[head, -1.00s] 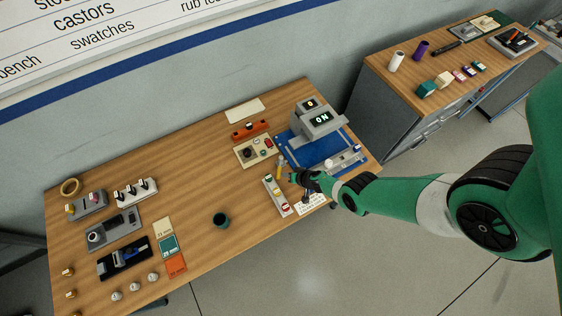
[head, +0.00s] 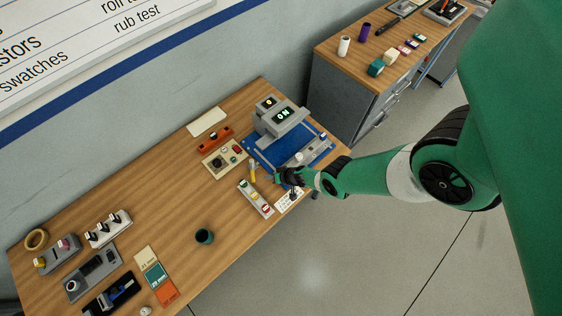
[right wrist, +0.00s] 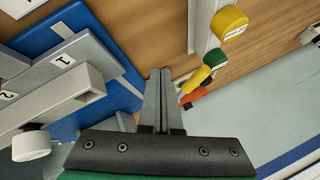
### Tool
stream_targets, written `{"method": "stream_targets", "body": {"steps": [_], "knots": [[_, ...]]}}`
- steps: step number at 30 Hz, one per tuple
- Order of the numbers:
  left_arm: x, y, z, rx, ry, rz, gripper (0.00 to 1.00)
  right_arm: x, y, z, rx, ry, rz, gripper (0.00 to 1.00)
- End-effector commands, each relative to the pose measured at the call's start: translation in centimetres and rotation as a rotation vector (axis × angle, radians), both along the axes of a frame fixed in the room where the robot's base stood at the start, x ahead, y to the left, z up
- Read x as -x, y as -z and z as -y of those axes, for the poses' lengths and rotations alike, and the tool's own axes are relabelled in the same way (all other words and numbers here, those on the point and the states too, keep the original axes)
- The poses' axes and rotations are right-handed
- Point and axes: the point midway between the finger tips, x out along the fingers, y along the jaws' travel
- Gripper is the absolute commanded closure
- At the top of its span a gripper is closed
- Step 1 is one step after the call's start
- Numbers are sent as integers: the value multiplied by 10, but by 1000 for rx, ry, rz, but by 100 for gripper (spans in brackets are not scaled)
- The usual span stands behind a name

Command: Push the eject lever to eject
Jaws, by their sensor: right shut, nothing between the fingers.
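A blue base (head: 262,150) with a grey machine (head: 282,122) showing "ON" stands at the right end of the table. On its front is a grey fixture with a white knob (head: 299,158); in the right wrist view the fixture bears the labels 1 and 2, and the knob (right wrist: 31,145) is at lower left. I cannot tell which part is the eject lever. My right gripper (head: 282,176) is shut and empty, in front of the base, between the knob and a yellow handle (head: 253,172). Its closed fingers (right wrist: 160,75) show in the right wrist view. My left gripper is not in view.
A dark green cup (head: 204,236) stands near the front edge.

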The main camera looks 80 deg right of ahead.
Motion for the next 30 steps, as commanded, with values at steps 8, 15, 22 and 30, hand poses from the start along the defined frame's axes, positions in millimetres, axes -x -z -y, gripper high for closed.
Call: {"method": "stream_targets", "body": {"steps": [8,15,22,30], "knots": [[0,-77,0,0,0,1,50,37,-61,-19,-2,4,-1,100],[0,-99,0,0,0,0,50,55,-77,-29,-1,3,-1,100],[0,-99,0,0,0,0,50,57,-76,-29,1,2,-1,100],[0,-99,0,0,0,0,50,57,-76,-29,0,2,-1,100]]}}
